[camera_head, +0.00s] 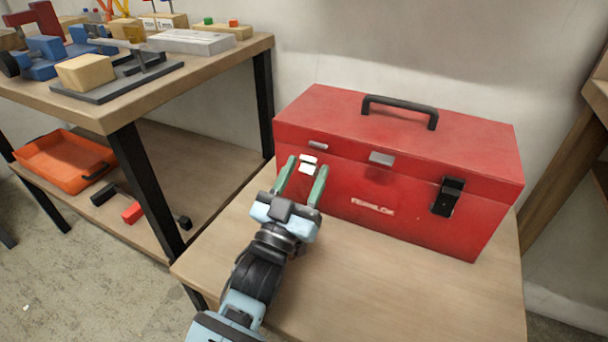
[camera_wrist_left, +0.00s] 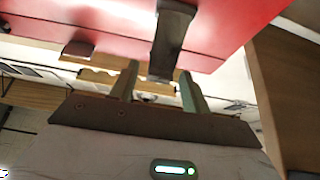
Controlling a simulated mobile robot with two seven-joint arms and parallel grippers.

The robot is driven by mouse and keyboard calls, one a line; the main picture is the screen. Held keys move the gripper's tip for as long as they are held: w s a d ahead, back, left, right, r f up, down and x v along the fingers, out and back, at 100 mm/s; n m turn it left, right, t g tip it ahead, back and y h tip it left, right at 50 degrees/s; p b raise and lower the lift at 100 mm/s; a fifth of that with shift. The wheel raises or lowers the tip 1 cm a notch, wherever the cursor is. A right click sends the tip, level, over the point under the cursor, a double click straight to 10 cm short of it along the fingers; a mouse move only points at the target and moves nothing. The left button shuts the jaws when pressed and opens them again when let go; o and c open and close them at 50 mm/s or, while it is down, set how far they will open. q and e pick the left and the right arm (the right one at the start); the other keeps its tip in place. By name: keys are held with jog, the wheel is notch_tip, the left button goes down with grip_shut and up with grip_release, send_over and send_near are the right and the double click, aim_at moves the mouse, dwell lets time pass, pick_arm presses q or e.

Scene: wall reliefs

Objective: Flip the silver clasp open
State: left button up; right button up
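The silver clasp (camera_head: 308,160) is on the left of the red toolbox's (camera_head: 420,220) front, below a small silver plate (camera_head: 318,145) near the lid seam. Its lower part lies behind and between my fingertips, and I cannot tell how far it is tilted. My left gripper (camera_head: 301,178) is in front of it with its green fingers apart, one on each side. In the left wrist view a grey clasp (camera_wrist_left: 172,40), in shadow, reaches down toward the gap between the fingers (camera_wrist_left: 158,85). Whether a finger touches it is unclear. My right gripper is out of view.
A black clasp (camera_head: 447,197) is on the toolbox's right, a silver plate (camera_head: 381,158) at its middle, and a black handle (camera_head: 401,108) on its lid. A cluttered workbench (camera_head: 215,65) stands left. The wooden table (camera_head: 390,290) is clear in front.

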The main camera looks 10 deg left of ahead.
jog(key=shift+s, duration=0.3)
pick_arm(q)
jog(key=shift+s+a+f, duration=0.15)
jog(key=shift+s+f, duration=0.1)
jog(key=shift+s, duration=0.15)
jog(key=s+a+p, duration=0.3)
jog(key=s, duration=0.8)
jog(key=shift+s+a, duration=0.3)
jog(key=shift+a, duration=0.05)
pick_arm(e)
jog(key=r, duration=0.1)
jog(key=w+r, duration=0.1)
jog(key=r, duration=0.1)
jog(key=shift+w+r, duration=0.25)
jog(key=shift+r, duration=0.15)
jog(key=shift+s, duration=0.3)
